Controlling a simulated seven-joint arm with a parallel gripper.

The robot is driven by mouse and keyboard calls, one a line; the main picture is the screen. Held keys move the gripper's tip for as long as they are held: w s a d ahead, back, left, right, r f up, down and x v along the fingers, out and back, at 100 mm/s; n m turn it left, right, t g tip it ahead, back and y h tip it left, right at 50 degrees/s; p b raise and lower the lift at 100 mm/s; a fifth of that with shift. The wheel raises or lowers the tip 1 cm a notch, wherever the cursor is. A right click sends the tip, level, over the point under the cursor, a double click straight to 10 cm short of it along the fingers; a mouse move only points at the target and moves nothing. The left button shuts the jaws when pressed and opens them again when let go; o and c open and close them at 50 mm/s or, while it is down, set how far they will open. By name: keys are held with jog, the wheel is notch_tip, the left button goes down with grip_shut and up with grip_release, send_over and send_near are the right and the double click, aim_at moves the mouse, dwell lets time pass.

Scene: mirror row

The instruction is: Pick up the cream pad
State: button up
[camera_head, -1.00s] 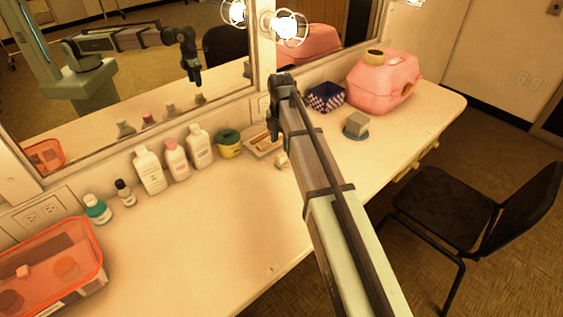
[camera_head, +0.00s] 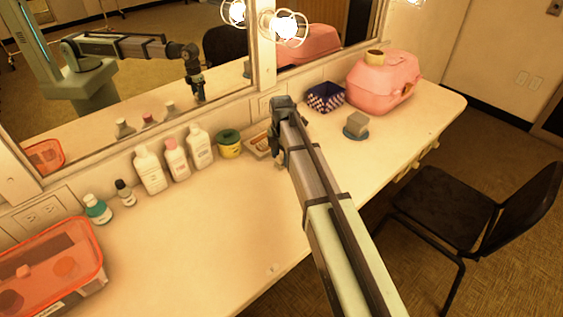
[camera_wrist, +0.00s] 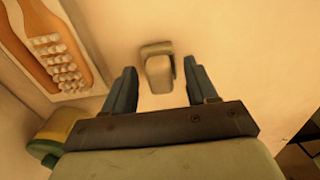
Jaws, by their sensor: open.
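The cream pad (camera_wrist: 157,66) is a small pale block on the white counter in the wrist view, with a flap-like upper part and a greyer lower part. It lies between and just beyond the fingers of my gripper (camera_wrist: 161,72), which are open, one on each side. I see no contact. In the head view my gripper (camera_head: 279,153) is low over the counter near the mirror wall, and my arm hides the pad there.
A tray with a brown bristled brush (camera_wrist: 55,50) lies close left. A yellow tub with a green lid (camera_head: 229,145) and white bottles (camera_head: 200,148) stand further left.

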jog(key=c, duration=1)
jog(key=shift+c, duration=0.2)
jog(key=shift+r, duration=0.1)
